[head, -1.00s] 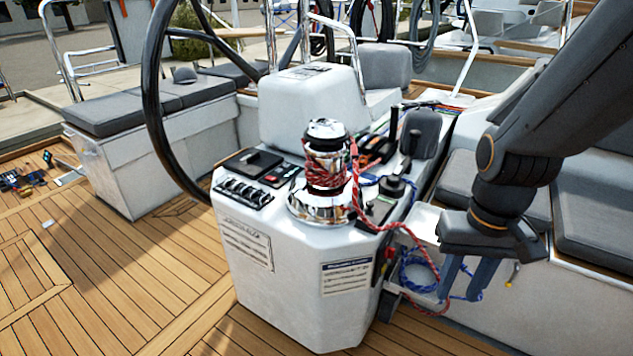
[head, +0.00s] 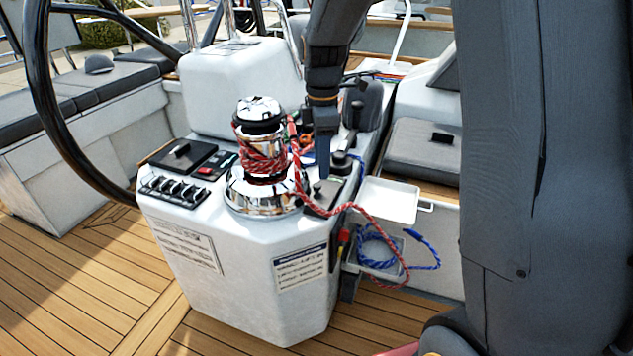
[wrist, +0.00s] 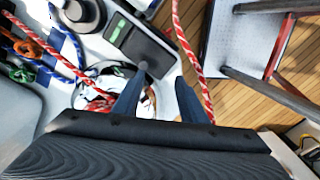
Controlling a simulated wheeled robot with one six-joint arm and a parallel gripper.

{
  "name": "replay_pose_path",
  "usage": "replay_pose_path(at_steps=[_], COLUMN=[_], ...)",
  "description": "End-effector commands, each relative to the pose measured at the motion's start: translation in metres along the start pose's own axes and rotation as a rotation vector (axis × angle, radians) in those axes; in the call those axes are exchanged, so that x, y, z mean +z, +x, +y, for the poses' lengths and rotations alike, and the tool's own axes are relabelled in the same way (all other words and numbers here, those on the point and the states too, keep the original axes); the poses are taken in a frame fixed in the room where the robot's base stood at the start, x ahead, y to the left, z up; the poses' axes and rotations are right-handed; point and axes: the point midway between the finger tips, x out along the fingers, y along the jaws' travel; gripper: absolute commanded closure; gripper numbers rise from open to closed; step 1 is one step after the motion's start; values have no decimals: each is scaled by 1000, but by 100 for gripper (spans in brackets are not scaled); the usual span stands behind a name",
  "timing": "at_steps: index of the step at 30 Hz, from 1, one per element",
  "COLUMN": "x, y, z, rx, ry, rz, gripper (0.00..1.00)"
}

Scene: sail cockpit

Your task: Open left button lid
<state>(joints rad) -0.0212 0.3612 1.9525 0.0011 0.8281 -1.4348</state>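The white console carries a dark panel (head: 322,198) right of the chrome winch (head: 262,190). A small knob stands on the panel. The wrist view shows this panel (wrist: 145,46) with a green strip, and the knob in front of my fingers. Another black flat unit (head: 200,154) sits left of the winch. I cannot tell which part is the left button lid; no lid stands visibly raised. My gripper (head: 322,174) points down just over the right-hand panel. In the wrist view, its two fingers (wrist: 160,97) are apart with nothing clearly between them.
A red-white rope (head: 350,207) wraps the winch and runs beside my fingers. A round black knob (head: 341,162) stands behind the panel. A white tray (head: 388,200) and blue rope (head: 375,247) are at the console's right side. The steering wheel (head: 38,110) is left.

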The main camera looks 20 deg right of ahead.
Motion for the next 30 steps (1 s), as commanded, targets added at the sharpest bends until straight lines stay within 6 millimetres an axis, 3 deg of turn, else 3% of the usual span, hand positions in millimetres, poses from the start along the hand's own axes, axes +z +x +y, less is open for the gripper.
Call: replay_pose_path(at_steps=[3,7,11,24,30], x=[-4,-5,-6,-5,-5], y=[4,5,14,74,82], z=[24,35,36,36,36], rx=[1,0,-3,-3,0], ry=[-161,-254,-277,-273,-273], rz=[-1,-1,-1,-1,-1], gripper=[62,62,62,62,62])
